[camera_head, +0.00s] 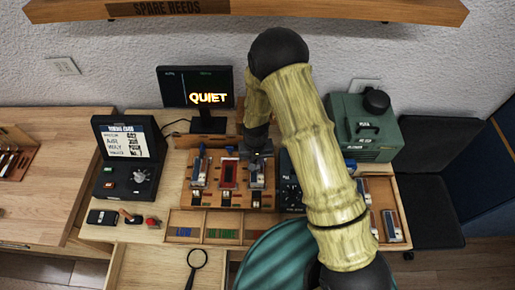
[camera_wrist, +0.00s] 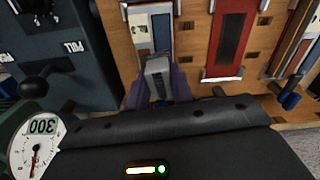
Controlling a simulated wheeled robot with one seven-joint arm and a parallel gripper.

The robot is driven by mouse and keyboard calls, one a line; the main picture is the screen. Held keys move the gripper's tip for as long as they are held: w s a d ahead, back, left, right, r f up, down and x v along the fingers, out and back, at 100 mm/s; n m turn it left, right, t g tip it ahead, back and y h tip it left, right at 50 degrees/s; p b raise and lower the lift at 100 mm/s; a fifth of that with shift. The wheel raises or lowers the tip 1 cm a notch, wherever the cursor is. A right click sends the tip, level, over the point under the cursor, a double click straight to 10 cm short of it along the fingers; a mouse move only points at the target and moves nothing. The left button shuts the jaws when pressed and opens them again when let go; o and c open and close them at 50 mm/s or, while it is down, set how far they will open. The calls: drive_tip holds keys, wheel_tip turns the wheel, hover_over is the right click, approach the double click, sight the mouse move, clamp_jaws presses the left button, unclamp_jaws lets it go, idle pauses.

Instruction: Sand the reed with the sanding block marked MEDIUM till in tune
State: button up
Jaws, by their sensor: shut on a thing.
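My gripper (camera_wrist: 158,85) is shut on a small grey block (camera_wrist: 157,68), seen in the wrist view; I take it for a sanding block, but no marking on it is legible. The gripper is over the right-hand station of the wooden rack (camera_head: 238,197), at a pale and blue slot (camera_wrist: 152,25). I cannot tell whether the block touches the reed there. In the head view my arm and wrist cover the gripper and block. The rack's middle station (camera_head: 228,173) is red. A monitor (camera_head: 205,90) reads "QUIET".
A screen unit (camera_head: 130,140) with knobs stands left. A dark unit (camera_head: 289,190) with a lever is just right of the rack. A tray (camera_head: 375,240) with blocks is farther right, partly behind my arm. A green machine (camera_head: 365,130) stands behind. A magnifier (camera_head: 196,260) lies in front.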

drive_tip(key=shift+s+a, duration=0.1)
drive_tip(key=shift+a, duration=0.85)
drive_tip(key=shift+d, duration=1.15)
drive_tip(key=shift+r+p, duration=1.55)
drive_tip(key=shift+r, duration=1.3)
drive_tip(key=shift+w+d+r+p, duration=0.15)
drive_tip(key=shift+r+p, duration=0.2)
drive_tip(key=shift+r, duration=0.25)
drive_tip(key=shift+w+a+r+p, duration=0.1)
drive_tip(key=shift+r+p, duration=0.25)
drive_tip(key=shift+r, duration=0.2)
drive_tip(key=shift+s, duration=0.2)
drive_tip(key=shift+d, duration=0.1)
